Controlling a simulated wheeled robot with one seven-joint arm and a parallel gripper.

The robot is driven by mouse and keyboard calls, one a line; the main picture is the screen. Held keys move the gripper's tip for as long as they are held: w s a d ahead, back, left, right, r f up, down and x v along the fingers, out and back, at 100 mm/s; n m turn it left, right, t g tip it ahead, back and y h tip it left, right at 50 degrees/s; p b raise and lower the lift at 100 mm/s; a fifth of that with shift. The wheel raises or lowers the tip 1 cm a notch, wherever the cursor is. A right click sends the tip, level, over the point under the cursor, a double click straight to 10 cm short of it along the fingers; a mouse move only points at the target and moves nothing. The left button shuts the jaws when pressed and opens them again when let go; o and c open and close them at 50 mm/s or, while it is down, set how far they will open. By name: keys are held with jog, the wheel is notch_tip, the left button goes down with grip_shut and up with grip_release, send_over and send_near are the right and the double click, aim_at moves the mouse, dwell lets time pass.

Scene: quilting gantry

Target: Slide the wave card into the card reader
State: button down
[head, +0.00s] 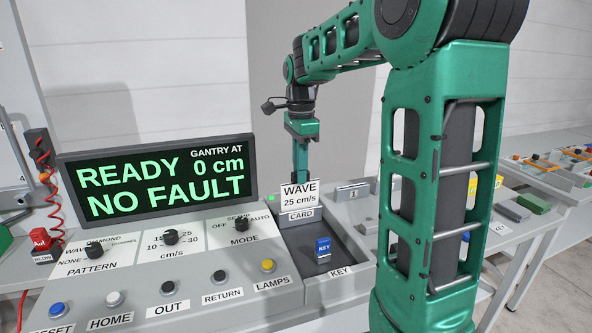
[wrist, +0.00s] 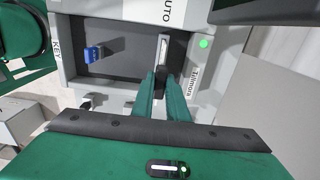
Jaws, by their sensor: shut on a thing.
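The wave card (head: 299,196) is white, reads "WAVE 25 cm/s" and stands upright just above the CARD label at the back of a grey tray. My gripper (head: 300,178) comes down from above and is shut on it. In the wrist view the fingers of my gripper (wrist: 164,82) close on the card, whose white edge (wrist: 163,48) shows between them. I cannot tell whether its lower edge touches the tray. A grey housing with a green light (wrist: 204,43) and a small label lies beside the card; I cannot tell if this is the card reader.
A blue key (head: 323,250) stands in the grey tray (head: 349,291) in front of the card. The control panel with knobs and buttons (head: 168,288) lies to the left, below the display (head: 157,180) reading "READY, NO FAULT". More trays and small objects stand at right, partly behind my arm.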

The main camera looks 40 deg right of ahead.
jog(key=shift+f, duration=0.2)
jog(key=c, duration=1.7)
grip_release()
jog(key=shift+o, duration=0.2)
notch_tip(320, 180, up, 11)
jog(key=shift+w, duration=0.15)
jog(key=shift+f, duration=0.15)
